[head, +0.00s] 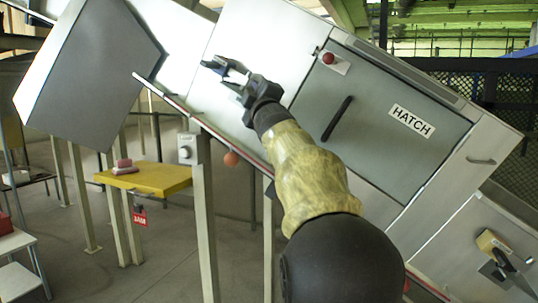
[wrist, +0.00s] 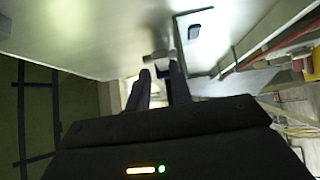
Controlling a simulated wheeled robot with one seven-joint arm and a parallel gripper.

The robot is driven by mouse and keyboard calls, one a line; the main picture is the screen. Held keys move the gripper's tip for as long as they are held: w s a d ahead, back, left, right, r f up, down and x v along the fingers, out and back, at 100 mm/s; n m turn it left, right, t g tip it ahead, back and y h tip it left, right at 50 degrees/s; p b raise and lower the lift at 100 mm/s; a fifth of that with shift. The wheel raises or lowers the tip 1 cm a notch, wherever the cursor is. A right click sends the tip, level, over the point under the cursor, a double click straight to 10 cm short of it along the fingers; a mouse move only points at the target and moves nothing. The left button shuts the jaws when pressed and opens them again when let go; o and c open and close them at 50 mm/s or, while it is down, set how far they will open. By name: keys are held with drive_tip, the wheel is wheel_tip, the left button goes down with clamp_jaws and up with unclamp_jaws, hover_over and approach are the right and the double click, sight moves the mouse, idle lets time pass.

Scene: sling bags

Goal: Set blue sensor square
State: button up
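A small dark-blue block (head: 213,65), which looks like the blue sensor, shows on the pale panel at the tips of my gripper (head: 224,66). Its tilt is too small to judge, and I cannot tell whether the fingers touch it. In the wrist view my gripper (wrist: 159,70) has its two dark fingers apart with a gap between them. A small grey piece (wrist: 158,57) shows just past the fingertips. A dark rounded block (wrist: 201,30) sits on the pale surface further up and right; its colour is unclear.
The head view is tilted. A grey hatch door (head: 375,125) with a black handle (head: 337,118) and a red knob (head: 328,58) lies right of my gripper. A grey box (head: 90,70) stands at left. A yellow shelf (head: 150,179) holds a pink block (head: 124,166) lower left.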

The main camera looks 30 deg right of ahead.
drive_tip(key=f+b+v, duration=0.1)
drive_tip(key=b+v, duration=0.8)
drive_tip(key=v, duration=0.9)
drive_tip(key=w+f+m+g, duration=0.2)
drive_tip(key=w+f, duration=0.2)
drive_tip(key=f, duration=0.3)
drive_tip(key=shift+d, duration=0.1)
